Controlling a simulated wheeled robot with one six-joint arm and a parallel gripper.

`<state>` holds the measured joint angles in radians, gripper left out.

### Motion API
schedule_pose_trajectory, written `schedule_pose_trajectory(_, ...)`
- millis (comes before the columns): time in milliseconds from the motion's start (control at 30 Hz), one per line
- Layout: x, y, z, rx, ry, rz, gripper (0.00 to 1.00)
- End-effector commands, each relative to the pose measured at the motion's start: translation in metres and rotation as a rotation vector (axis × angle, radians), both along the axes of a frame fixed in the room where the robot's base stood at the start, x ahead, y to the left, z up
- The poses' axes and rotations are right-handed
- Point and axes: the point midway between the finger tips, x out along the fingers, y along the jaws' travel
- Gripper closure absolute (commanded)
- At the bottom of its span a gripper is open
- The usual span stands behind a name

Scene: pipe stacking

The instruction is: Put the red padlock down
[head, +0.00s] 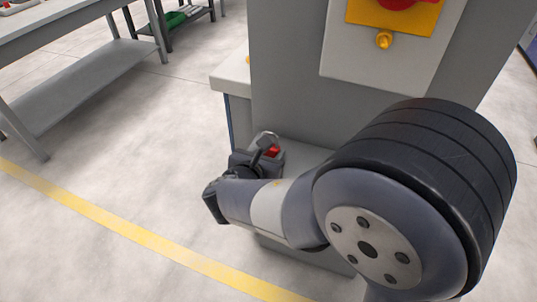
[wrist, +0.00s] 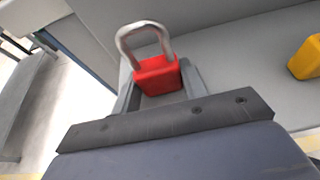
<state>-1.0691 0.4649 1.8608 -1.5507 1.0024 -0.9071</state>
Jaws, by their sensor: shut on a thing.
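The red padlock (wrist: 158,76) with a silver shackle is between the fingers of my gripper (wrist: 158,88) in the wrist view. The shackle points up and away from my wrist. In the head view a small red part of the padlock (head: 272,152) shows beside my gripper (head: 266,148), largely hidden by my fingers. My gripper is shut on it, over or at the grey ledge (head: 306,155) at the cabinet's foot. I cannot tell whether the padlock touches the ledge.
A grey cabinet (head: 290,70) rises behind, with a pale panel (head: 340,60) bearing a red knob (head: 398,3) on a yellow plate. A yellow thing (wrist: 306,60) sits on the ledge at right in the wrist view. A grey bench (head: 75,85) stands left, with open floor between.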

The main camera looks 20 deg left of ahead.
Motion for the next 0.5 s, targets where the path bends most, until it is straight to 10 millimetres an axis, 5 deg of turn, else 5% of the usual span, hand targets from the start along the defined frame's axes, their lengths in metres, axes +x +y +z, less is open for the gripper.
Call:
schedule_pose_trajectory(200, 0.0000, 0.0000, -0.0039, 0.000, -0.001, 0.000, 0.83)
schedule_pose_trajectory(233, 0.0000, 0.0000, -0.0030, 0.000, 0.000, 0.000, 0.57)
schedule_pose_trajectory(500, 0.0000, -0.0001, -0.0024, 0.000, 0.000, 0.000, 0.37)
